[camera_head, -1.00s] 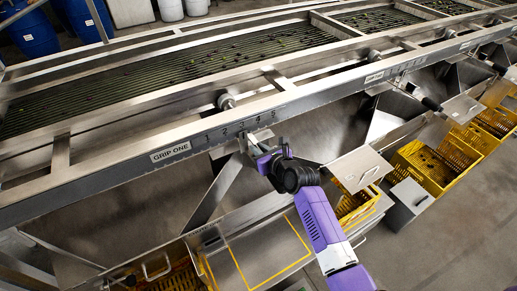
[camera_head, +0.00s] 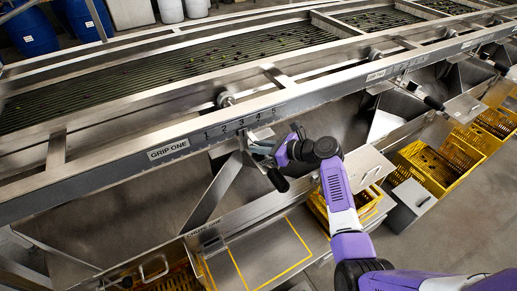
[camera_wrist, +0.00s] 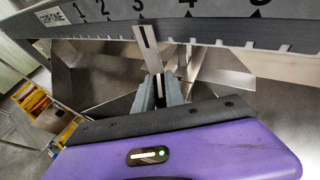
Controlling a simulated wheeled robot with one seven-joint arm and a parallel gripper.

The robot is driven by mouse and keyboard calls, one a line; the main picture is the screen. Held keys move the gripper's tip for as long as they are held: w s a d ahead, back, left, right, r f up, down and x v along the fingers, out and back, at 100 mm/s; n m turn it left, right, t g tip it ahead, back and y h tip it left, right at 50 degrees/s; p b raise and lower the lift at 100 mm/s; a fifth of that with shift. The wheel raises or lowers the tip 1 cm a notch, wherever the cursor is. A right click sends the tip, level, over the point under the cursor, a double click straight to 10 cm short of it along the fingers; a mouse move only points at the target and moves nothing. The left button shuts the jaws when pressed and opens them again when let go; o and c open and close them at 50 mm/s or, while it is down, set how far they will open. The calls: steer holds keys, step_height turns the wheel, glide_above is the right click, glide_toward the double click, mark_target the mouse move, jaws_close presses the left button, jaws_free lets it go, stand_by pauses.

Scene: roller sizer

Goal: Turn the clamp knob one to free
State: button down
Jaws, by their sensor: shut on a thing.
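In the head view my gripper (camera_head: 258,150) reaches the front rail below the 1 to 5 scale, right of the GRIP ONE label (camera_head: 168,149). In the wrist view its two grey fingers (camera_wrist: 160,92) are shut on a small part just below a slotted metal pointer plate (camera_wrist: 147,48). This part appears to be clamp knob one; the fingers hide most of it. The plate's upper end is close to the 3 mark. A black handle grip (camera_head: 278,181) hangs just below my gripper in the head view.
The long steel rail (camera_head: 110,173) runs above my gripper. A steel tray with a yellow outline (camera_head: 262,255) lies below. Yellow crates (camera_head: 425,165) and a grey box (camera_head: 411,201) stand to the right. Another black-gripped lever (camera_head: 433,103) sits farther along the rail.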

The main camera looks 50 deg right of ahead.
steer(key=n+g+y, duration=0.1)
steer(key=n+y, duration=0.1)
steer(key=y, duration=0.1)
steer(key=shift+d+n+b, duration=0.1)
steer(key=shift+n+b, duration=0.3)
steer(key=n+g+y+b, duration=0.2)
steer(key=shift+f+n+y, duration=0.2)
steer(key=shift+n+y, duration=0.1)
steer(key=shift+n, duration=0.1)
steer(key=n+g+y+b, duration=0.2)
steer(key=n+g+b, duration=0.1)
steer(key=b, duration=0.1)
steer(key=shift+f, duration=0.1)
steer(key=n+g+y+b, duration=0.1)
steer(key=b, duration=0.2)
steer(key=shift+n+g, duration=0.3)
steer(key=shift+g, duration=0.1)
steer(key=shift+s, duration=0.1)
steer(key=c, duration=1.4)
jaws_free()
steer(key=shift+r, duration=0.2)
steer(key=b+v, duration=0.1)
steer(key=v, duration=0.6)
steer(key=shift+d+b, duration=0.25)
steer(key=shift+b, duration=0.05)
